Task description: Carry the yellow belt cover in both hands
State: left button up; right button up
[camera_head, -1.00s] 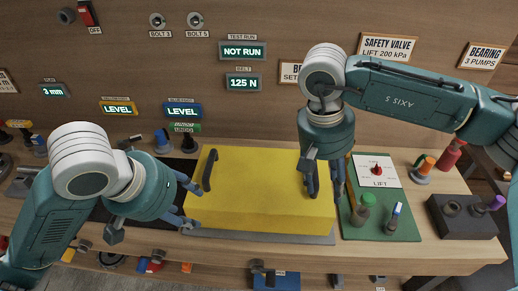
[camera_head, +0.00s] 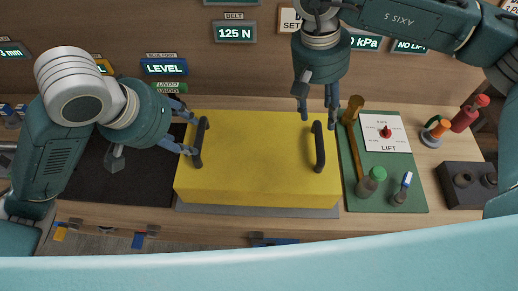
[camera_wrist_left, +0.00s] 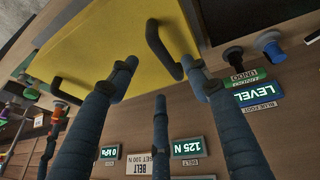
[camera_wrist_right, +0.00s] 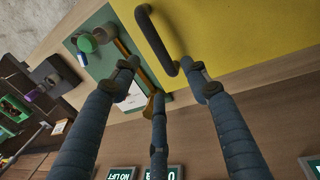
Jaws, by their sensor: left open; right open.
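The yellow belt cover (camera_head: 258,150) lies on a grey base on the bench, with a dark handle near each end. My left gripper (camera_head: 188,132) is open beside the left handle (camera_head: 199,142). In the left wrist view that handle (camera_wrist_left: 162,50) lies between and ahead of the spread fingers (camera_wrist_left: 160,75). My right gripper (camera_head: 331,112) is open just behind and above the right handle (camera_head: 319,147). In the right wrist view that handle (camera_wrist_right: 155,42) lies ahead of the open fingers (camera_wrist_right: 165,75). I see neither gripper holding anything.
A dark block (camera_head: 466,184) stands farther right. A dark mat (camera_head: 125,175) lies to the left.

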aim_at(200, 141)
pick_arm(q)
jog(key=x, duration=1)
jog(key=shift+w, duration=0.1)
pick_arm(e)
jog(key=f, duration=0.3)
jog(key=d+f, duration=0.1)
jog(key=f, duration=0.2)
jog(key=d+f, duration=0.1)
jog(key=f, duration=0.3)
pick_arm(q)
grip_shut()
pick_arm(e)
jog(key=shift+r, duration=0.1)
grip_shut()
pick_arm(q)
jog(key=shift+w+r, duration=0.1)
jog(key=shift+r, duration=0.1)
pick_arm(e)
jog(key=shift+w+r, duration=0.1)
jog(key=shift+r, duration=0.05)
